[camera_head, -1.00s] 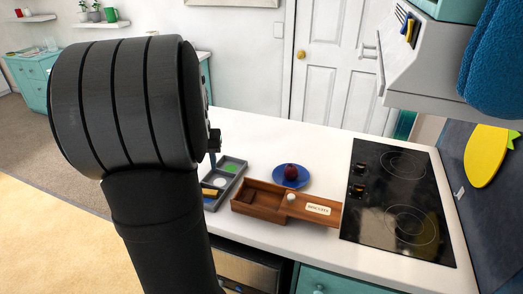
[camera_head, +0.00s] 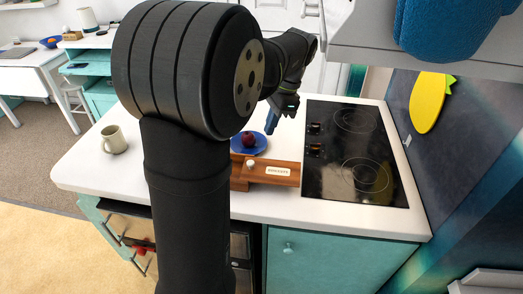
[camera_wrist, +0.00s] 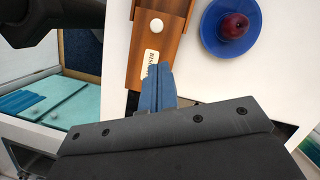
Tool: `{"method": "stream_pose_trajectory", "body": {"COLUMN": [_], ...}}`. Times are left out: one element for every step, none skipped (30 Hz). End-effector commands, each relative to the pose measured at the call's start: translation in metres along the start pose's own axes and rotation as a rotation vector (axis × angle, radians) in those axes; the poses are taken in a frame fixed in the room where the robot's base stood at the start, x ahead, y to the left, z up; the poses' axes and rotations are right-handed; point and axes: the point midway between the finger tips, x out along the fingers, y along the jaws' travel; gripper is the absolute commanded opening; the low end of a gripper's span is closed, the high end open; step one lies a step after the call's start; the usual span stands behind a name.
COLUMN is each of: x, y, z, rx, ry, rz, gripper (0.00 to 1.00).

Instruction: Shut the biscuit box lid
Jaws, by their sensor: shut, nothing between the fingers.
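The wooden biscuit box (camera_head: 241,180) stands on the counter, its left part hidden behind my arm. Its flat lid (camera_head: 287,180) juts out to the right of the box, with a white knob (camera_head: 250,163) and a pale label. In the wrist view, the lid (camera_wrist: 136,66) shows with its knob and label, and part of the box (camera_wrist: 168,6) shows at the top. My gripper (camera_head: 270,131) is shut and empty, pointing down near the blue plate. In the wrist view its blue fingers (camera_wrist: 157,74) overlap the label end of the lid; contact cannot be told.
A blue plate (camera_head: 260,147) with a dark red fruit (camera_head: 248,141) sits just behind the box. A black cooktop (camera_head: 350,165) lies to the right of the lid. A mug (camera_head: 113,139) stands on the left of the counter, with clear surface around it.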

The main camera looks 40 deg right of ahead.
Motion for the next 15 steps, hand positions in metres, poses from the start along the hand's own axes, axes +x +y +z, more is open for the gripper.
{"method": "stream_pose_trajectory", "body": {"x": [0.001,0.003,0.007,0.010,0.015,0.021,0.026,0.033,0.040,0.046,0.052,0.059,0.065,0.070,0.075], "y": [0.001,0.001,0.001,0.001,0.001,0.001,0.002,0.001,0.001,0.001,0.002,0.001,0.001,0.001,0.001], "z": [-0.001,-0.002,-0.001,-0.001,-0.001,-0.001,-0.001,-0.001,-0.001,-0.001,0.000,-0.001,0.000,0.000,0.000], "rx": [0.008,0.010,0.011,0.010,0.010,0.010,0.009,0.009,0.009,0.008,0.008,0.007,0.007,0.007,0.007], "ry": [-0.003,-0.004,-0.005,-0.006,-0.006,-0.006,-0.006,-0.006,-0.007,-0.006,-0.007,-0.005,-0.006,-0.005,-0.005], "rz": [0.000,0.000,0.000,0.001,0.002,0.002,0.002,0.002,0.003,0.002,0.004,0.002,0.003,0.002,0.002], "gripper": [0.00,0.00,0.00,0.00,0.00,0.00,0.00,0.00,0.00,0.00,0.00,0.00,0.00,0.00,0.00]}}
